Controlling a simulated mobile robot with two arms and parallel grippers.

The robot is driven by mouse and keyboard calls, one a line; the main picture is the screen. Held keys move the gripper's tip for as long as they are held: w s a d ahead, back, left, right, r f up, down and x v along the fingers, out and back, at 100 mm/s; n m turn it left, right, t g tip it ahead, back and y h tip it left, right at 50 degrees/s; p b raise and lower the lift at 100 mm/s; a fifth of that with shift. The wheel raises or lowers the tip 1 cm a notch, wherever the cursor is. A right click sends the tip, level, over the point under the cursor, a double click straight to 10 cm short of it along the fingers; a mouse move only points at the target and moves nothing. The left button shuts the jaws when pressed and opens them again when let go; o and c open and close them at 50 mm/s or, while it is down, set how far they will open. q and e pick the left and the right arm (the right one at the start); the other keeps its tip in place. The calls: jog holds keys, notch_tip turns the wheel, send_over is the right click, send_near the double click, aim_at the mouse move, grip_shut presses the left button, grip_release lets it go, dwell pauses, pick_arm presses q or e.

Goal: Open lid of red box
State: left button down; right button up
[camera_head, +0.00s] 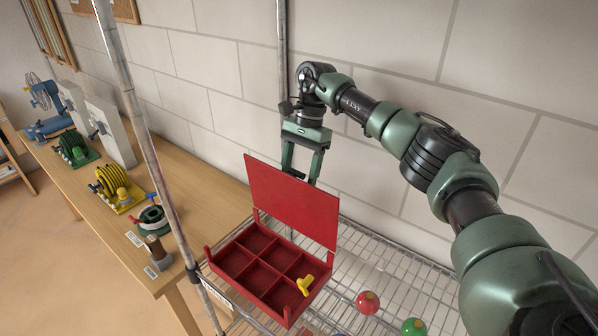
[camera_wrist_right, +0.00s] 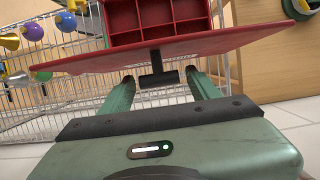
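The red box (camera_head: 236,270) sits on a wire shelf, with compartments inside. A yellow piece (camera_head: 305,285) lies at its right front compartment. The red lid (camera_head: 292,203) stands raised, nearly upright, at the box's back edge. My right gripper (camera_head: 302,172) is open behind the lid, near its upper edge; its fingertips are partly hidden by the lid in the head view. In the right wrist view, the lid (camera_wrist_right: 240,42) lies across the top, and a dark handle-like piece (camera_wrist_right: 158,70) shows between my spread fingers (camera_wrist_right: 160,88), with gaps on both sides. My left gripper is not in view.
A red ball (camera_head: 367,302) and a green ball (camera_head: 413,327) are on the wire shelf (camera_head: 395,270) right of the box. A metal post (camera_head: 150,150) rises left of the box. A wooden table (camera_head: 75,180) with several reels and tools stands further left. A block wall is behind.

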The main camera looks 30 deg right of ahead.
jog(key=shift+r, duration=0.15)
jog(key=s+b+v, duration=0.1)
jog(key=b+v, duration=0.1)
jog(key=v, duration=0.5)
jog(key=shift+w+r, duration=0.3)
jog(key=shift+w, duration=0.25)
jog(key=shift+d, duration=0.1)
